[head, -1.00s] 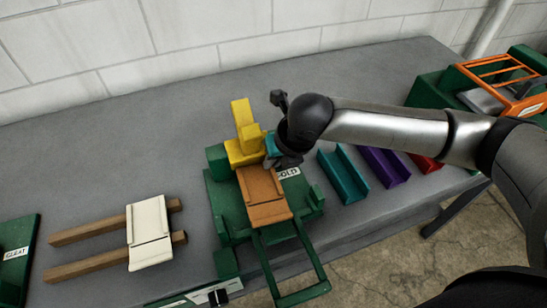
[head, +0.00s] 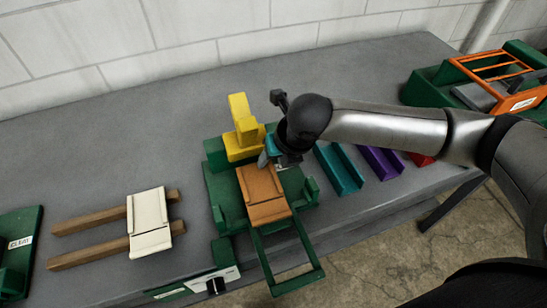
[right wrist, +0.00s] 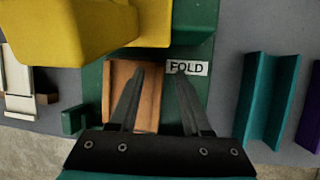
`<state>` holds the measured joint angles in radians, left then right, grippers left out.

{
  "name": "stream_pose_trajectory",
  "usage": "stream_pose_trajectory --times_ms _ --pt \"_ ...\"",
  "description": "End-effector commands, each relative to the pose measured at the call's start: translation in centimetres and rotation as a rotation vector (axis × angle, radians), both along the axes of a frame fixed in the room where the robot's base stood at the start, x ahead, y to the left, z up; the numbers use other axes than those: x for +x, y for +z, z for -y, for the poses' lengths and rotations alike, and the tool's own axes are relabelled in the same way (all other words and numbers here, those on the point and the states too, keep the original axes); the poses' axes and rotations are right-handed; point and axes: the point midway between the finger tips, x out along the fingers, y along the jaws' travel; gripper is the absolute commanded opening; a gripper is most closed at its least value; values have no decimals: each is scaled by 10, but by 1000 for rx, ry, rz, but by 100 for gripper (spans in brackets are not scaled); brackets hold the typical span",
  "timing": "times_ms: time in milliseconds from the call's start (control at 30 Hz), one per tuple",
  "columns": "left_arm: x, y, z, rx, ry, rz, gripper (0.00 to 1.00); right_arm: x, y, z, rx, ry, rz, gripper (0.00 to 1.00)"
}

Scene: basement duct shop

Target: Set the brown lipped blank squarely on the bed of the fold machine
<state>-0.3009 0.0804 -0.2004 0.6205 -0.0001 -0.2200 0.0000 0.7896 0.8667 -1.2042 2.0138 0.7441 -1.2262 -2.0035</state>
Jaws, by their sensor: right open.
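The brown lipped blank (head: 263,193) lies on the green bed of the fold machine (head: 224,203), below the yellow head (head: 241,128). Its sides look roughly in line with the bed; exact squareness I cannot tell. My right gripper (head: 266,160) is at the blank's upper right end. In the right wrist view my right gripper (right wrist: 160,76) is open. Its left finger overlaps the brown blank (right wrist: 149,102) and its right finger is beyond the blank's right edge, by the FOLD label (right wrist: 187,68). Whether a finger touches the blank I cannot tell. My left gripper is not in view.
A cream blank (head: 149,222) lies across two wooden bars (head: 95,252) at left. A teal channel (head: 340,168), a purple channel (head: 381,162) and a red piece (head: 421,159) lie at right. An orange-framed green machine (head: 430,88) stands beyond. The back left of the bench is clear.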

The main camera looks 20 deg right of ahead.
Motion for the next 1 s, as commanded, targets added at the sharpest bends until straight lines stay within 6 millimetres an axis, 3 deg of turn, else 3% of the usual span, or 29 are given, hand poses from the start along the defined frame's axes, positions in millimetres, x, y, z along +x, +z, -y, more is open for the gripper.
stream_pose_trajectory --times_ms 267,700,1000 --pt "1 4 0 0 0 1 79 -5 15 3 0 0 3 48" --pt "1 24 0 0 0 2 79 -43 106 17 -2 1 3 48" --pt "1 30 0 -1 1 2 79 -57 138 22 0 0 2 48"
